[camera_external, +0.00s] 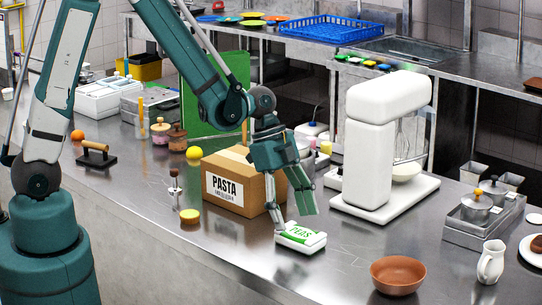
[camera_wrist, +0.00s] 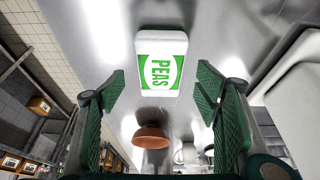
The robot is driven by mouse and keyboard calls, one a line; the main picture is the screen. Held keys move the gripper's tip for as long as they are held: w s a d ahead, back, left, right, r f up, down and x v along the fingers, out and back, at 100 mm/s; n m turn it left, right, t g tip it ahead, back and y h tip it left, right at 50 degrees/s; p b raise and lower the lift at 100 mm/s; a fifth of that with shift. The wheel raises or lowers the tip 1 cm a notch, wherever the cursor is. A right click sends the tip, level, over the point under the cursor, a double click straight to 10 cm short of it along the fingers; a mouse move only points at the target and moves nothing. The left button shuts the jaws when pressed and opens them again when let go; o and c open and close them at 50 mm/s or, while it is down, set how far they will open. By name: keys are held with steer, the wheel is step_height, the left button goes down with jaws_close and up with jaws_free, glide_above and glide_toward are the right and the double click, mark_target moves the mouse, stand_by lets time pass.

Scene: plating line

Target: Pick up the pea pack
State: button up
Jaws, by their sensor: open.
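The pea pack (camera_external: 301,237) is a small white pack with a green label, lying flat on the steel counter. In the wrist view the pea pack (camera_wrist: 161,62) shows its "PEAS" print, in line with the gap between my fingers and beyond their tips. My gripper (camera_external: 294,222) is just above the pack, pointing down, with its fingers spread. In the wrist view my gripper (camera_wrist: 160,88) is open with nothing between its green pads. In the outside view one fingertip is close to the pack's left side; I cannot tell if it touches.
A cardboard pasta box (camera_external: 234,186) stands close behind my gripper on the left. A white stand mixer (camera_external: 385,145) stands to the right. A brown bowl (camera_external: 398,275) sits at the front right, with a white jug (camera_external: 491,262) beyond it. The counter in front of the pack is clear.

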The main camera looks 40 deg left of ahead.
mark_target(299, 232)
steer(key=shift+x, duration=2.55)
steer(key=shift+w, duration=0.1)
steer(key=c, duration=1.1)
steer(key=shift+c, duration=0.2)
steer(key=shift+r, duration=4.95)
